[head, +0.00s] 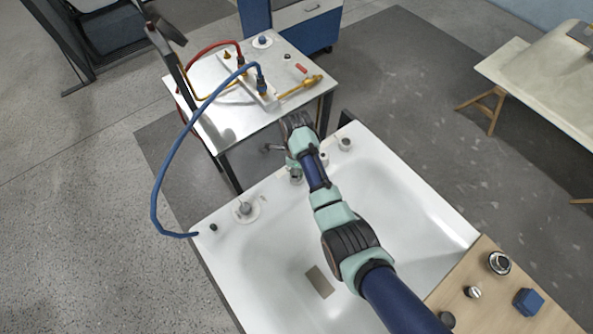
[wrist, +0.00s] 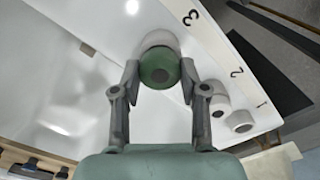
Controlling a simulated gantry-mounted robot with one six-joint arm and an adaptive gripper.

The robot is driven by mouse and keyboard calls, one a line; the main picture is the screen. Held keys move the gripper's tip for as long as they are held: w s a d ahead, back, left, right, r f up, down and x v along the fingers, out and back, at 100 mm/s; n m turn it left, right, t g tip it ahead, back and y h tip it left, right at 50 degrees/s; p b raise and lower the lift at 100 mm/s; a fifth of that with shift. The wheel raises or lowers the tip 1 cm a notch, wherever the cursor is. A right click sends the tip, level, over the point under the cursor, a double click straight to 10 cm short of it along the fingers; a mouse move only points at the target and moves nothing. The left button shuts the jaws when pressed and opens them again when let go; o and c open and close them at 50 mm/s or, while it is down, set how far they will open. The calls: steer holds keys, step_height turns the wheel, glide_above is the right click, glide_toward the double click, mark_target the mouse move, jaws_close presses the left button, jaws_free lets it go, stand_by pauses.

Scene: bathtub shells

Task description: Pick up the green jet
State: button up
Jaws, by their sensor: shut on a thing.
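The green jet (wrist: 160,66) has a round green face with a dark centre and a paler collar behind it. It shows in the wrist view, between the two fingertips of my gripper (wrist: 160,77). The fingers are shut on its sides. The jet is near the number 3 printed on the tub's white rim; whether it touches the rim I cannot tell. In the head view my gripper (head: 292,163) is at the tub's far rim, and my arm hides much of that spot.
The white bathtub shell (head: 400,180) lies under my arm. Other fittings stand on its rim: one on the left (head: 245,209) and one on the right (head: 344,144). A metal table (head: 225,125) with hoses stands beyond. A wooden board (head: 475,275) holds small parts.

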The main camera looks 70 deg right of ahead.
step_height(320, 180, up, 19)
steer(key=p, duration=0.8)
steer(key=shift+p, duration=0.3)
